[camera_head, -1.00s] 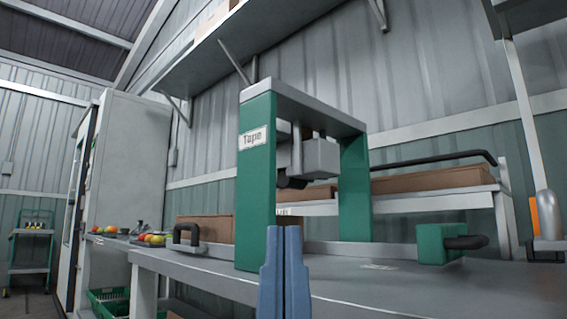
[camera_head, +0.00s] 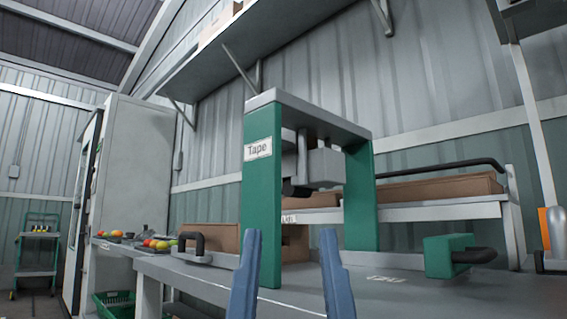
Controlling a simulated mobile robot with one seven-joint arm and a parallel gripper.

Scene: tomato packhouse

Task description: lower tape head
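The tape machine is a green frame (camera_head: 262,200) with a grey top and a "Tape" label, standing on a grey bench. The tape head (camera_head: 322,167), a grey block with a dark roller at its lower left, hangs under the top bar, well above the bench. A green block with a black handle (camera_head: 472,256) is to the right of the frame. My gripper (camera_head: 290,238) shows at the bottom centre with two blue fingers spread apart, open and empty. It is in front of the frame, left of the black handle, and overlaps the left post in view.
The grey bench (camera_head: 395,290) has bare room at the front right. A black-handled piece (camera_head: 188,245) sits at its left end. Brown cardboard (camera_head: 440,188) lies on a raised rack behind. A shelf (camera_head: 250,45) is overhead. Tomatoes (camera_head: 160,244) are at left.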

